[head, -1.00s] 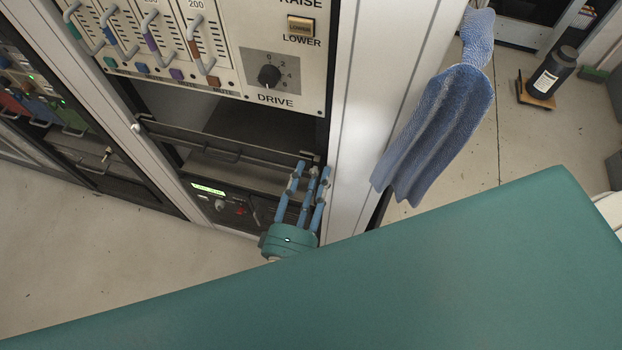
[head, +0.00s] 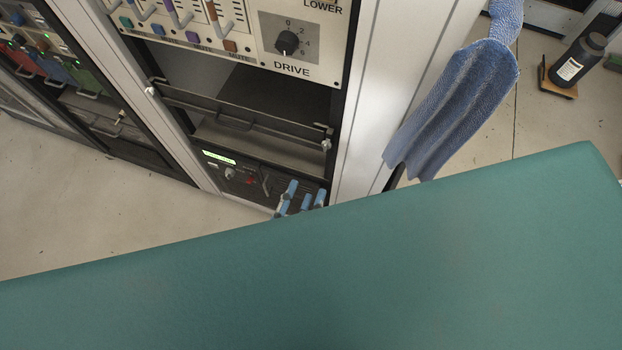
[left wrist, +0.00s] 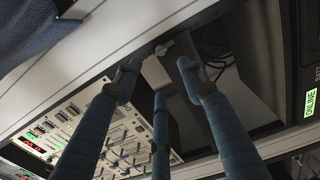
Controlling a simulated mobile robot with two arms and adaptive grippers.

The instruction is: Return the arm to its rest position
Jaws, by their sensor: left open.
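My left gripper (head: 300,198) shows only by its blue fingertips in the head view, just above the edge of my own green body, which hides the rest of it. It is in front of the lower part of the rack (head: 361,133). In the left wrist view its blue fingers (left wrist: 158,85) are spread apart with nothing between them. The fingers point toward the rack's frame and a dark open bay. My right gripper is not in view.
The rack has a panel with a DRIVE knob (head: 287,42), an open shelf bay, and a low unit with a green display (head: 219,157). A blue cloth (head: 452,108) hangs at the rack's right side. Floor at left is clear.

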